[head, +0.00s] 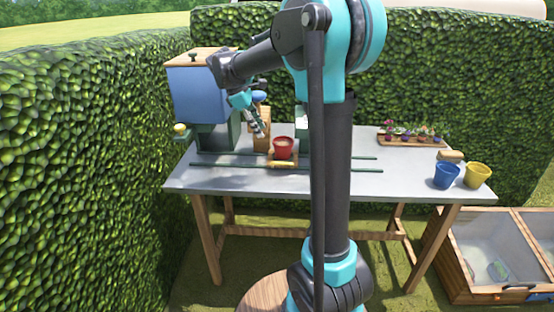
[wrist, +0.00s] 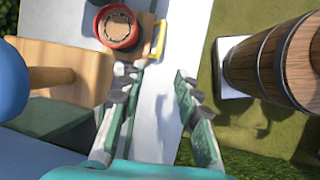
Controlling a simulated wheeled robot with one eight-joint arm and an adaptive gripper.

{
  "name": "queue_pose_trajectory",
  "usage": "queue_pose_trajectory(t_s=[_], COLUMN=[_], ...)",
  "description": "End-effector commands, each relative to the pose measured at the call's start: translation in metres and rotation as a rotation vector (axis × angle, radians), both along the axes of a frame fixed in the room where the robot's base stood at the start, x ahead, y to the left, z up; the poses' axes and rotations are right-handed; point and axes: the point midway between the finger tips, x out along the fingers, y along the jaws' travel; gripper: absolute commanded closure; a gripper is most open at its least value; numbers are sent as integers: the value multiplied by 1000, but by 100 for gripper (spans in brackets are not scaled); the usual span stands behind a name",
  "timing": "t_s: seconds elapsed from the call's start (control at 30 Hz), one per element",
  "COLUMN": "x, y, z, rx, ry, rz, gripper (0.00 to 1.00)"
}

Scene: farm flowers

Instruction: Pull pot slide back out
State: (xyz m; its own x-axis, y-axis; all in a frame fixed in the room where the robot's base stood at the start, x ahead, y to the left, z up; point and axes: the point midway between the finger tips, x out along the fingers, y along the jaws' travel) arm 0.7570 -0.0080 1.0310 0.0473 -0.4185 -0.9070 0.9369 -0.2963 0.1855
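A red pot (head: 283,148) filled with brown soil stands on the wooden pot slide, which has a yellow handle (head: 283,164) at its front edge. The slide sits between green rails (head: 345,171) on the grey table. In the wrist view the red pot (wrist: 136,38) and the yellow handle (wrist: 159,40) are at the top, just beyond my fingertips. My gripper (wrist: 154,74) is open and empty, its fingers apart over the table. In the head view my gripper (head: 257,132) hangs left of the pot, in front of an upright wooden piece.
A blue hopper machine (head: 197,95) stands at the table's left end. A blue pot (head: 446,175), a yellow pot (head: 477,174) and a flower tray (head: 412,141) are on the right. A wooden barrel (wrist: 268,62) stands beside the table. The table's front is mostly clear.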

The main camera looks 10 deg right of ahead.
Motion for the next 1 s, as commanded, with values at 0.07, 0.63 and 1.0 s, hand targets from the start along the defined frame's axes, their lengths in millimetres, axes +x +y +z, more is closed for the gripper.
queue_pose_trajectory(t_s=[0.07, 0.63, 1.0], x=[1, 6, 7], y=[-5, -52, -68], z=[-11, -112, -147], rx=[0, 3, 2], ry=[0, 1, 0], rz=[-2, -1, 0], gripper=[68, 68, 68])
